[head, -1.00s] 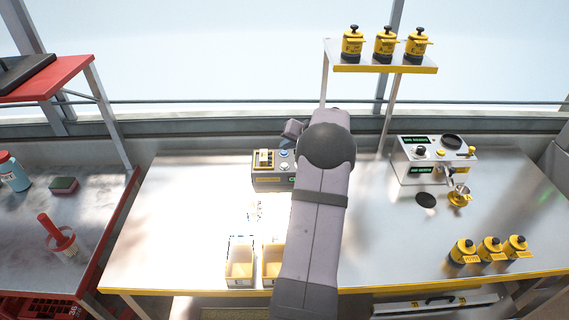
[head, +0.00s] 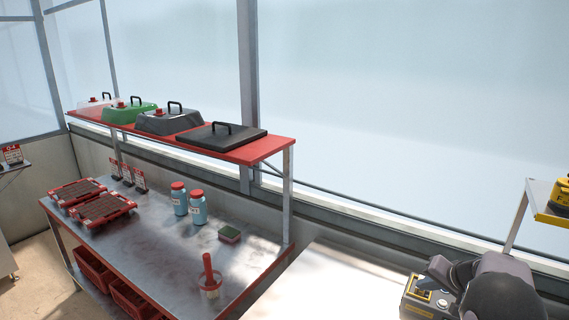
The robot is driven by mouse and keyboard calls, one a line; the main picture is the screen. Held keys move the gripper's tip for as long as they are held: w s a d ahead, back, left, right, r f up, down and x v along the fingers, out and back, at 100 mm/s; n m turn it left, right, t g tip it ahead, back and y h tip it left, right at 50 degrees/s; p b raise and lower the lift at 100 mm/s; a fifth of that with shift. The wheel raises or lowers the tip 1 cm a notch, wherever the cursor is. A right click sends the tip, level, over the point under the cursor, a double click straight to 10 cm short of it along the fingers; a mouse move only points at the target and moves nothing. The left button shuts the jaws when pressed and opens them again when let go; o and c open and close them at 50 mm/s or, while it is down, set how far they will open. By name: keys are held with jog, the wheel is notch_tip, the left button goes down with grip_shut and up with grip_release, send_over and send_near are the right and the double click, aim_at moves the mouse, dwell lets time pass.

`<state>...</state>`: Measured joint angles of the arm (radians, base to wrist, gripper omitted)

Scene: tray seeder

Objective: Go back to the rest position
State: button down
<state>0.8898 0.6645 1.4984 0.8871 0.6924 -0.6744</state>
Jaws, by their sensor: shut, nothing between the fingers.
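My arm shows at the lower right corner of the head view, cut off by the bottom edge. Its wrist links bend over the grey and yellow control box (head: 428,298) on the pale bench. My gripper's fingers do not show; they are hidden behind the arm or out of the frame. I see nothing held.
A yellow-edged shelf (head: 549,219) stands at right.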

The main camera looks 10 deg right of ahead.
jog(key=s+a+f+n+g+y, duration=0.1)
jog(key=s+a+n+g, duration=0.2)
jog(key=a, duration=1.1)
jog(key=s+a+n+g+y, duration=0.15)
jog(key=s+a, duration=0.25)
jog(key=a, duration=1)
jog(key=s+a+f+n+g+h, duration=0.1)
jog(key=s+a+n, duration=0.1)
jog(key=s+a, duration=0.3)
jog(key=s+a+f+n+g+h, duration=0.1)
jog(key=s+a+n+g, duration=0.1)
jog(key=s, duration=1)
jog(key=a+n, duration=0.1)
jog(key=a, duration=0.1)
jog(key=shift+s+a+f, duration=0.3)
jog(key=shift+a+f, duration=0.05)
